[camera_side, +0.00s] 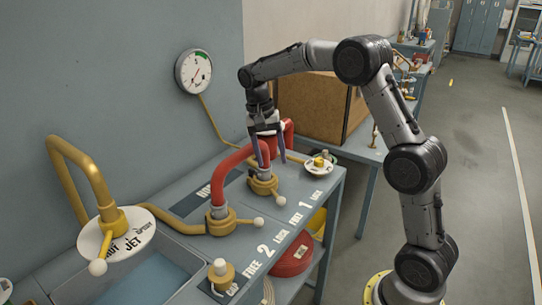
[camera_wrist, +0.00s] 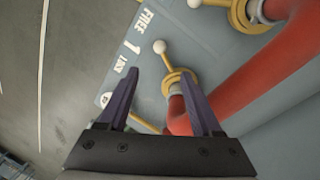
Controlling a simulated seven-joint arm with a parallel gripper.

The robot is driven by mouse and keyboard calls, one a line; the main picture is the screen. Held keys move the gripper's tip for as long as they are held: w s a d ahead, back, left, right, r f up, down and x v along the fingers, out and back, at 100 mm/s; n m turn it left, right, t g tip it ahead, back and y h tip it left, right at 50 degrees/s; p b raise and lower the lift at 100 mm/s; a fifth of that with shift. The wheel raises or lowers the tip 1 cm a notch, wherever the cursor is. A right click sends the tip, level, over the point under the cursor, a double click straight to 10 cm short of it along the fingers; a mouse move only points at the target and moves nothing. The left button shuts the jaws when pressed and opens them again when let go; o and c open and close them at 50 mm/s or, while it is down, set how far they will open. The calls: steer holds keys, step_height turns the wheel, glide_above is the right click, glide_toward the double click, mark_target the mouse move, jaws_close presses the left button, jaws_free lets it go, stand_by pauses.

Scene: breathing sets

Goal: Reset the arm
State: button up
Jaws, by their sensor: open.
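My gripper (camera_side: 264,150) points down over the back part of the blue-grey bench, near the brass fitting marked 1 (camera_side: 263,184). A thick red hose (camera_side: 236,160) arches from the brass fitting marked 2 (camera_side: 220,222) towards the fitting marked 1. In the wrist view my gripper (camera_wrist: 168,90) has its two purple-grey fingers spread apart with nothing held between them. The lever with a white ball (camera_wrist: 160,47) and its brass fitting show beyond the fingertips. The red hose (camera_wrist: 250,85) passes beside and partly behind the right finger; I cannot tell if they touch.
A pressure gauge (camera_side: 193,72) hangs on the wall. A brown box (camera_side: 312,105) stands behind my gripper. A yellow bent pipe (camera_side: 85,170) rises at left by a white round plate (camera_side: 117,234). A brass cap fitting (camera_side: 221,273) is at the bench front. Open floor (camera_side: 480,200) lies right.

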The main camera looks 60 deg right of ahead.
steer(key=s+a+r+n+t, duration=0.35)
steer(key=s+a+r, duration=0.45)
steer(key=s+r, duration=0.4)
steer(key=s+a+f+n+t, duration=0.2)
steer(key=s+f+n, duration=0.1)
steer(key=s, duration=0.4)
steer(key=s+a+f+n+t+y, duration=0.1)
steer(key=s+a+f+n+t, duration=0.1)
steer(key=s+n, duration=0.3)
steer(key=shift+s+a+f+n, duration=0.35)
steer(key=shift+s+a+f, duration=0.15)
steer(key=shift+s, duration=0.5)
